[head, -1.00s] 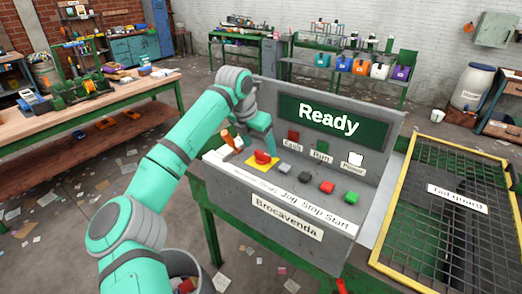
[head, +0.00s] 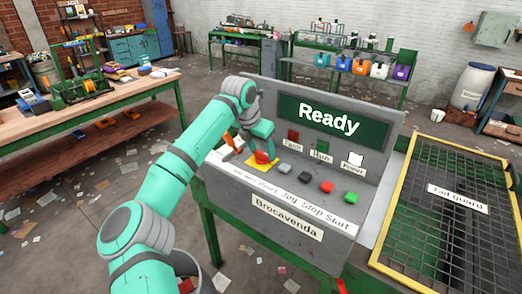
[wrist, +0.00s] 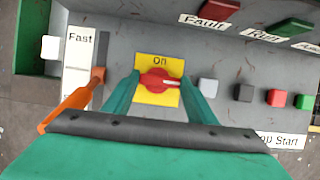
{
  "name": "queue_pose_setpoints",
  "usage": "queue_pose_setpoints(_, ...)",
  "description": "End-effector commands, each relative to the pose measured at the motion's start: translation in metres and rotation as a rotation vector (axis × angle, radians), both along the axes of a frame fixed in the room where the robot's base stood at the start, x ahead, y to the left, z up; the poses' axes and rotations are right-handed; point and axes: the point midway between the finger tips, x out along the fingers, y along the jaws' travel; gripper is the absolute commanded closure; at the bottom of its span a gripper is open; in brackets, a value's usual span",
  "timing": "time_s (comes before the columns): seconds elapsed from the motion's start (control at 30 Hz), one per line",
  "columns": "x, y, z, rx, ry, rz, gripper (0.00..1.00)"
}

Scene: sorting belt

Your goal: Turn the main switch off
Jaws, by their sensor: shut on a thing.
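The main switch is a red rotary knob (wrist: 157,81) on a yellow plate (wrist: 146,62) marked "On" in the wrist view. The knob's white-tipped handle lies sideways across the plate. In the head view the red knob (head: 262,157) shows at the left of the grey console's sloped panel. My gripper (wrist: 160,84) is at the knob, with one green finger on each side of it, shut on it. In the head view my gripper (head: 258,145) comes down over the knob and partly hides it.
Grey, black, red and green buttons (wrist: 243,93) sit right of the knob. An orange lever (wrist: 75,102) stands close on the left, by a "Fast" label (wrist: 79,50). The upright panel with a "Ready" display (head: 330,120) rises behind. A yellow-framed mesh guard (head: 450,225) lies at the right.

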Motion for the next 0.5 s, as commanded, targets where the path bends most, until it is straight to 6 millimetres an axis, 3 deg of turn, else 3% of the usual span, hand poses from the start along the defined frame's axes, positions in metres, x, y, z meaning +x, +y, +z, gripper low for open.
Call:
queue_pose_setpoints(0.27, 0.0011, -0.0014, 0.0019, 0.004, -0.006, 0.089, 0.71)
queue_pose_setpoints(0.5, 0.0013, -0.0038, 0.0026, 0.004, -0.009, 0.273, 0.71)
